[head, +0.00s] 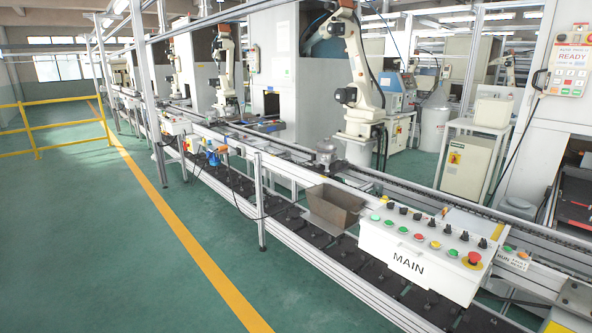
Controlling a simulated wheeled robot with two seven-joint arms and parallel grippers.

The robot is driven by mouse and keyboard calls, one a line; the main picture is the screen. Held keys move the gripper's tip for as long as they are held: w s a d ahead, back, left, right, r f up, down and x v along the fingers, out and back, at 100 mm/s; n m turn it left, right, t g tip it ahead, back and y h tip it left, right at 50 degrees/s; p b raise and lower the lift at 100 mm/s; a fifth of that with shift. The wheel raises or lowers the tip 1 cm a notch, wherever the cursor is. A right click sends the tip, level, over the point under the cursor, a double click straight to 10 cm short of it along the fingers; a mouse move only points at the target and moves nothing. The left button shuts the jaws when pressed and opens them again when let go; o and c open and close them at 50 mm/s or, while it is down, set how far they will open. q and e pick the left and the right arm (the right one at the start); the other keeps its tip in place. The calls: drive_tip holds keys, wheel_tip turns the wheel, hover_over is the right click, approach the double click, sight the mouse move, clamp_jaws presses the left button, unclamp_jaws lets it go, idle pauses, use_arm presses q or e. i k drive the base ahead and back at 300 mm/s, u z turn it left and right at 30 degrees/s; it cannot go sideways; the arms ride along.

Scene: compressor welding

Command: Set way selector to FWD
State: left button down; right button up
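A white control box (379,249) marked MAIN stands at the lower right in the head view. Its sloped top carries a row of small black selector knobs, such as one at the right end (482,243). Below them runs a row of coloured buttons, with a large red mushroom button (474,257) at the right. The labels on the knobs are too small to read, so I cannot tell which knob is the way selector or how it is set. Neither of my grippers is in view.
A conveyor line (290,160) runs behind the box, with white robot arms (360,70) beyond. A brown open bin (334,207) sits left of the box. A yellow railing (60,125) stands far left. The green floor (120,250) at left is clear.

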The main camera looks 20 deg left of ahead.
sight(465, 237)
drive_tip(key=u, duration=0.1)
drive_tip(key=k, duration=0.15)
drive_tip(key=z, duration=0.75)
drive_tip(key=i, duration=1.15)
drive_tip(key=u, duration=0.6)
drive_tip(key=i, duration=0.45)
drive_tip(key=u, duration=0.5)
